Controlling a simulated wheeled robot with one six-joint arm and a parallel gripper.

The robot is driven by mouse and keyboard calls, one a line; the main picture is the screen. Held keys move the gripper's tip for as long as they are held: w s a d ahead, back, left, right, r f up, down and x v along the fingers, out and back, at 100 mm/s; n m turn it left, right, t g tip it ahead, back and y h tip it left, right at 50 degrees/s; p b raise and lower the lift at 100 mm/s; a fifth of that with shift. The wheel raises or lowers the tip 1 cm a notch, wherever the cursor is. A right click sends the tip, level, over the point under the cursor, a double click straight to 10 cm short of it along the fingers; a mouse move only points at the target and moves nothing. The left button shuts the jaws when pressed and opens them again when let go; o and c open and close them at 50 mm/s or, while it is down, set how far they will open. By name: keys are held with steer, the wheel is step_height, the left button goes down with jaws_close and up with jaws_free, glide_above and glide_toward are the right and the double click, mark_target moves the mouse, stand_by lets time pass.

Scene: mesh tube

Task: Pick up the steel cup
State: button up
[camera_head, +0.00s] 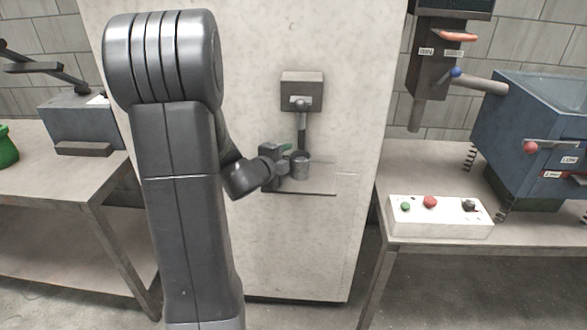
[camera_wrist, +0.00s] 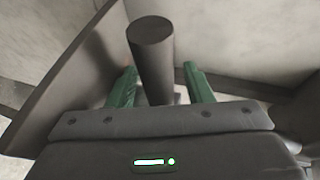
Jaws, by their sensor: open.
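My gripper (camera_head: 284,159) reaches in from the left at the cup's left side. Its green fingers are partly hidden, and I cannot tell whether they touch the cup. In the wrist view my gripper (camera_wrist: 160,85) is open, one green finger on each side. A dark grey cylinder (camera_wrist: 151,65) shows between and beyond the fingers. I cannot tell whether it is the cup or the pipe.
A grey wall box (camera_head: 302,88) with a pipe (camera_head: 302,128) hangs directly above the cup. A white control box (camera_head: 438,214) with buttons and a blue hopper machine (camera_head: 530,125) stand on the right bench. A left bench (camera_head: 60,172) holds a blue-grey device.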

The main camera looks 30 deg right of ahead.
steer(key=shift+d, duration=0.1)
jaws_close()
steer(key=shift+r, duration=0.2)
stand_by(0.3)
